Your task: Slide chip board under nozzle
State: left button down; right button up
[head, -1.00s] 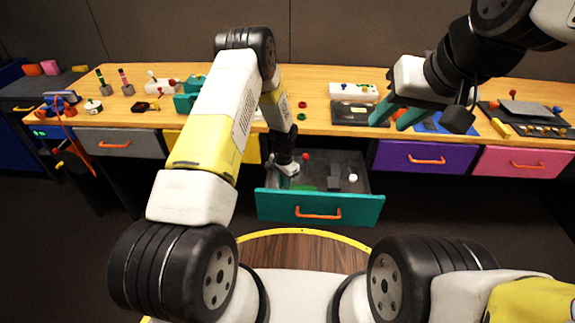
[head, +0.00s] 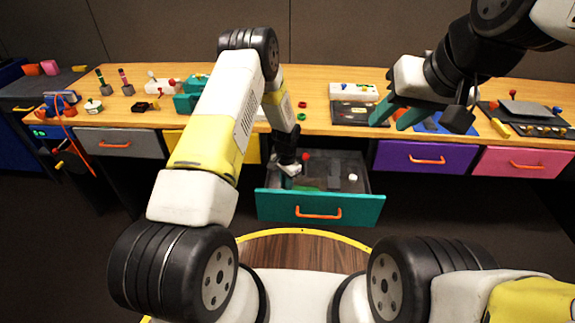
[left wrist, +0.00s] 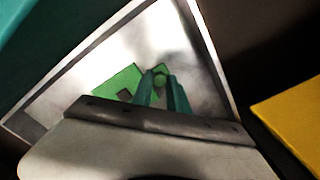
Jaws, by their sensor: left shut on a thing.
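The green chip board (left wrist: 118,86) lies in the open teal drawer, with a small dark chip on it; it also shows in the head view (head: 306,187), partly hidden by my left arm. My left gripper (left wrist: 163,92) reaches down into the drawer, its teal fingers shut on a small green part (left wrist: 160,80) at the board's right side. Whether that part is fixed to the board is hard to tell. A dark grey block (head: 334,181) stands to the right of the board; I cannot tell whether it is the nozzle.
The drawer front (head: 320,209) has an orange handle; its walls surround my left gripper. A red ball (head: 306,156) and a white knob (head: 353,177) are in the drawer too. The wooden bench (head: 315,118) above holds several panels. Purple (head: 425,158) and pink drawers are shut.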

aim_at(315, 187)
pick_arm(q)
jog(key=d, duration=1)
jog(key=shift+d, duration=0.4)
jog(key=c, duration=1.3)
grip_release()
jog(key=shift+d, duration=0.15)
jog(key=shift+r, duration=0.15)
jog(key=shift+r, duration=0.35)
notch_tip(315, 187, up, 7)
